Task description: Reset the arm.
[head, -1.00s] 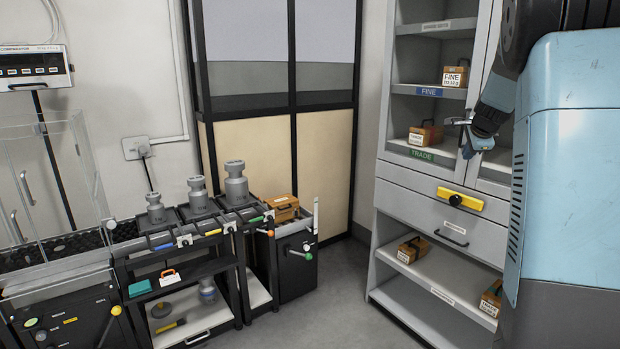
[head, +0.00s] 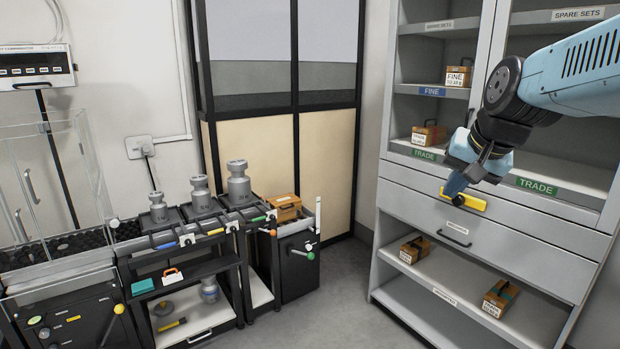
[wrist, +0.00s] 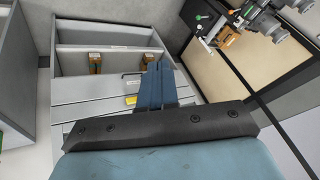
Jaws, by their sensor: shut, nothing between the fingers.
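My gripper (head: 458,190) hangs at the end of my arm in front of the cabinet (head: 545,222), over the left end of the yellow bar handle (head: 470,202) on the upper drawer. I cannot tell from the picture whether it touches the handle. It is shut and empty. In the wrist view, my blue fingers (wrist: 157,84) lie together, and part of the yellow handle (wrist: 131,99) shows beside them.
Wooden boxes stand on the FINE shelf (head: 432,91), the TRADE shelf (head: 424,154) and the bottom shelf. Large metal weights (head: 238,183) stand on the black racks at left, beside a wooden box (head: 285,207). Open grey floor (head: 345,290) lies between racks and cabinet.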

